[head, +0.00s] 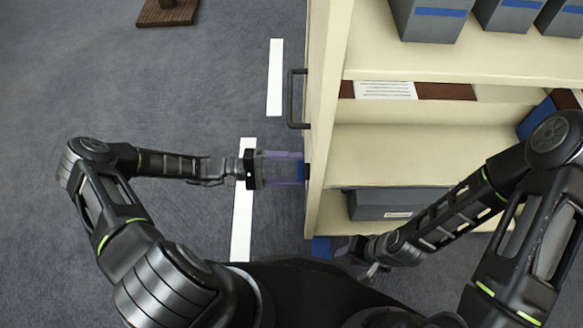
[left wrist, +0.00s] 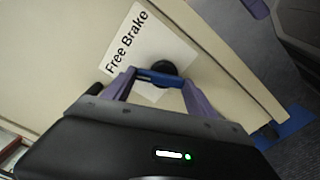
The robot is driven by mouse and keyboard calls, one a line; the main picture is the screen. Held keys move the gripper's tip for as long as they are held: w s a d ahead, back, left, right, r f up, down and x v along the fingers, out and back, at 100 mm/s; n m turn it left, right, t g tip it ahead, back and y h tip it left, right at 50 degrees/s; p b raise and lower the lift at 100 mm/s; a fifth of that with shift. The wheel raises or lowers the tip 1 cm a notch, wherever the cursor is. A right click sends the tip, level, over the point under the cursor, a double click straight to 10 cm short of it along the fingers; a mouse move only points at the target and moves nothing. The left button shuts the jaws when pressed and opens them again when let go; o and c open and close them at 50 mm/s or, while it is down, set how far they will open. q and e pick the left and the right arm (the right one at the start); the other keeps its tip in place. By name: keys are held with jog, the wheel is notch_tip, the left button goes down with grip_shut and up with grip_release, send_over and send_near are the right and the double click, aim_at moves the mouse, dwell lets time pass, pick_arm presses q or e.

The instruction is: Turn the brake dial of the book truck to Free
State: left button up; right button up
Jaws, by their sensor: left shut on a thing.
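The book truck (head: 314,120) is cream-coloured, with its end panel facing my left arm. On that panel, the left wrist view shows a white label (left wrist: 150,45) printed "Free Brake". My left gripper (left wrist: 158,85) is shut on the blue bar, with a purple finger at each end. Which word the dial points to cannot be told. In the head view, my left gripper (head: 292,168) reaches level to the panel. My right gripper (head: 357,252) is low by the truck's front corner, its fingers unclear.
A dark handle (head: 292,98) sticks out from the truck's end panel, beyond my left gripper. Grey archival boxes (head: 430,22) stand on the upper shelf, and another box (head: 383,204) lies lower. White strips (head: 241,215) mark the open carpet to the left.

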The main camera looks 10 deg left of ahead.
pick_arm(q)
jog(key=shift+w+n, duration=0.1)
jog(key=shift+n, duration=1)
jog(key=o, duration=1.4)
jog(key=shift+c, duration=0.2)
jog(key=shift+a, duration=0.1)
jog(key=v, duration=0.7)
jog(key=shift+a, duration=0.35)
